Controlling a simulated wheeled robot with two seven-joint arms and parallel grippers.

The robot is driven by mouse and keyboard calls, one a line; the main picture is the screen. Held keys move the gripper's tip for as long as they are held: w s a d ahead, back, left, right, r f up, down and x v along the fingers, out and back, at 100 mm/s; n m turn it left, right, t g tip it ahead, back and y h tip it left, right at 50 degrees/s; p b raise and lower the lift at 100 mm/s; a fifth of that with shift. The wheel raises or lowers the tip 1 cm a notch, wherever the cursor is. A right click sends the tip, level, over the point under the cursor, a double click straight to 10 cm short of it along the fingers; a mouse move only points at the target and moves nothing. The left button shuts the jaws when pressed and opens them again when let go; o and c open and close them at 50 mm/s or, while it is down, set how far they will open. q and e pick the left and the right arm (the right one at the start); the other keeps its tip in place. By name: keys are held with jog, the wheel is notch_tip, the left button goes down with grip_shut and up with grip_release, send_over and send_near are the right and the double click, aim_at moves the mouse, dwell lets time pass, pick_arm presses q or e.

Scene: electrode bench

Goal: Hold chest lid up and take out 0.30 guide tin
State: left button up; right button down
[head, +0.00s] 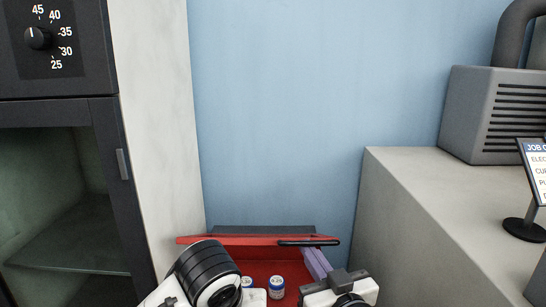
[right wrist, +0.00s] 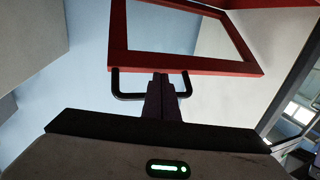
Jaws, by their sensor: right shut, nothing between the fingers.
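The red chest lid (head: 225,240) stands raised at the bottom of the head view, with a black bar handle (head: 310,242). In the right wrist view the lid (right wrist: 190,57) looks like a red frame, its handle (right wrist: 127,96) below it. My right gripper (head: 309,251) is shut and empty, its purple fingers under the lid edge by the handle. In the wrist view its fingertips (right wrist: 160,76) overlap the lid's lower edge; contact is unclear. Two white-and-blue tins, one left (head: 247,282) and one right (head: 276,286), sit in the red chest (head: 262,268); their labels are unreadable. My left gripper's fingers are not visible.
A cabinet with a dial (head: 38,38) and a pale side wall (head: 155,110) stands at the left. A grey bench (head: 430,210) at the right holds a vented box (head: 495,115) and a small sign (head: 535,175). My left arm covers the chest's left side.

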jog(key=s+f, duration=0.2)
jog(key=f, duration=0.6)
jog(key=s+f, duration=0.3)
jog(key=f, duration=0.5)
jog(key=shift+f, duration=0.15)
dwell(0.9)
jog(key=shift+s+f, duration=0.1)
jog(key=shift+f, duration=0.05)
